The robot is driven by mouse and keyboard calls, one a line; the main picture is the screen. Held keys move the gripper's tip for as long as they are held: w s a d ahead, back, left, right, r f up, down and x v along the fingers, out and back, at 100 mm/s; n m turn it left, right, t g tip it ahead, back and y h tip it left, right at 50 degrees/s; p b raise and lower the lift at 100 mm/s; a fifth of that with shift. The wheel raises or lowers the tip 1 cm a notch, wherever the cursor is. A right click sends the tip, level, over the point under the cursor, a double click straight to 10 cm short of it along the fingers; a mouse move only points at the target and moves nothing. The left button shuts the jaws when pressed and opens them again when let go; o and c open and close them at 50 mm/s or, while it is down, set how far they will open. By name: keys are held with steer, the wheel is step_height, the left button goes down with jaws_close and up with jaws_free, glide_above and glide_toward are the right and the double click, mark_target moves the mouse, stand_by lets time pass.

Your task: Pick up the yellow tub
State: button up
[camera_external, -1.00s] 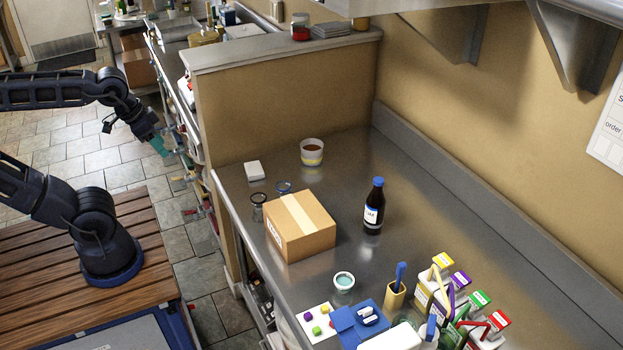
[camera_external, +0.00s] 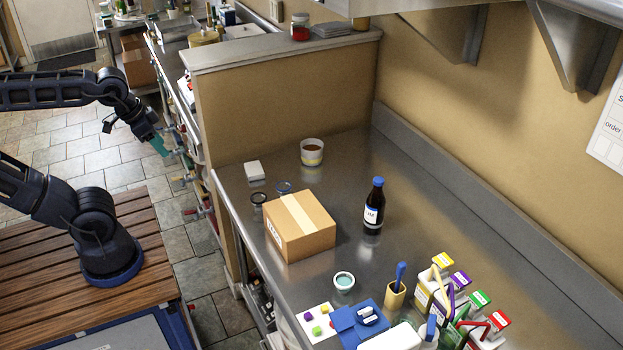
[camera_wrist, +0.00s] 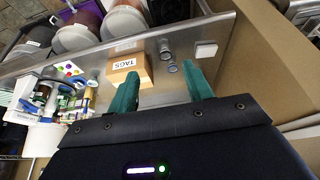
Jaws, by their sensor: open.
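The only tub with yellow on it that I can make out is a small pale round tub (camera_external: 312,152) with a yellow band and brown contents. It stands upright at the far end of the steel counter, near the partition wall, in the external view. I cannot make it out in the wrist view. My gripper (camera_external: 158,145) is at the left, over the floor side of the counter and well apart from the tub. In the wrist view my gripper (camera_wrist: 162,84) shows two teal fingers spread wide with nothing between them.
A cardboard box (camera_external: 300,226) and a dark bottle (camera_external: 373,206) stand on the steel counter (camera_external: 260,202). A white block (camera_external: 254,170) and small jars lie left of the tub. Cartons (camera_external: 470,300) crowd the near end. Large lidded buckets (camera_wrist: 122,23) show in the wrist view.

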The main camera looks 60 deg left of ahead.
steer(key=o, duration=1.1)
steer(key=n, duration=3.4)
glide_above(314, 148)
steer(key=s+d, duration=0.2)
steer(key=s, duration=0.1)
step_height(314, 148, down, 24)
steer(key=shift+h, duration=0.4)
steer(key=shift+s+d+x, duration=0.1)
steer(key=shift+d+x, duration=0.05)
steer(key=shift+x, duration=0.65)
steer(key=shift+s+d+x, duration=0.1)
steer(key=shift+x, duration=0.75)
steer(key=shift+s+d+x, duration=0.1)
steer(key=shift+d+x, duration=0.05)
steer(key=shift+x, duration=0.65)
